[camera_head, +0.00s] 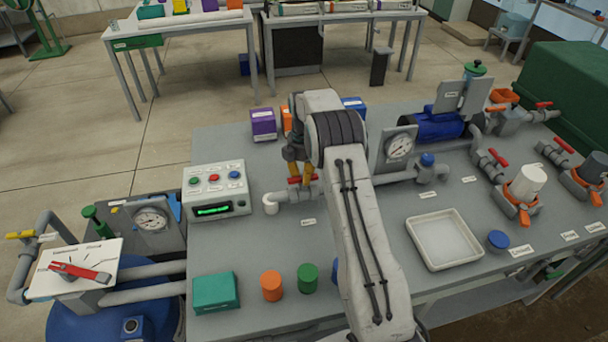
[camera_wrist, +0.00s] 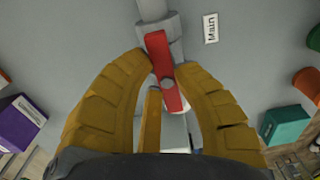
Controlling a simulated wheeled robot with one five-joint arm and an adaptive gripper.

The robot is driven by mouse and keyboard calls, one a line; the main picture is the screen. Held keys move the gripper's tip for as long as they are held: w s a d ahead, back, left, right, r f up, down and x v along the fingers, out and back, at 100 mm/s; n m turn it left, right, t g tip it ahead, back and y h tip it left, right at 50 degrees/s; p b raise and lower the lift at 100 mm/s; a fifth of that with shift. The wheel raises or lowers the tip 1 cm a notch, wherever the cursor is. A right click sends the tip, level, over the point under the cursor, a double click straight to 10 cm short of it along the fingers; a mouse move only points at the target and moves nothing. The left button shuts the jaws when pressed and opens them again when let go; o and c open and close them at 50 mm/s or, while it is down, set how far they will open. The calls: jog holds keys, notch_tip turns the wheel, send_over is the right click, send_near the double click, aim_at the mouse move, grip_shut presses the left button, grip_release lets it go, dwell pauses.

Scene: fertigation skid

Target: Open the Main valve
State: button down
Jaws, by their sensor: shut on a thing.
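The Main valve has a red lever handle (camera_head: 311,178) on a grey pipe, behind my forearm's left side in the head view. In the wrist view the red handle (camera_wrist: 157,46) lies nearly along the pipe, slightly tilted. The "Main" label (camera_wrist: 211,28) is on the bench beside it and also shows in the head view (camera_head: 308,222). My gripper (camera_head: 299,173) has yellow fingers and points down at the valve. In the wrist view my gripper (camera_wrist: 168,80) is shut on the handle, a finger on either side. The fingers hide part of the handle and valve body.
A controller box (camera_head: 214,190) with buttons and a green display stands left of the valve. A gauge panel (camera_head: 396,148) and blue pump (camera_head: 436,124) are to the right. Purple (camera_head: 263,124) and orange boxes stand behind. A white tray (camera_head: 444,240) lies right of my arm.

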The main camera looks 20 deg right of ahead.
jog(key=shift+s+f, duration=0.1)
dwell(0.3)
jog(key=c, duration=0.9)
grip_release()
jog(key=shift+c, duration=0.2)
notch_tip(320, 180, up, 12)
dwell(0.3)
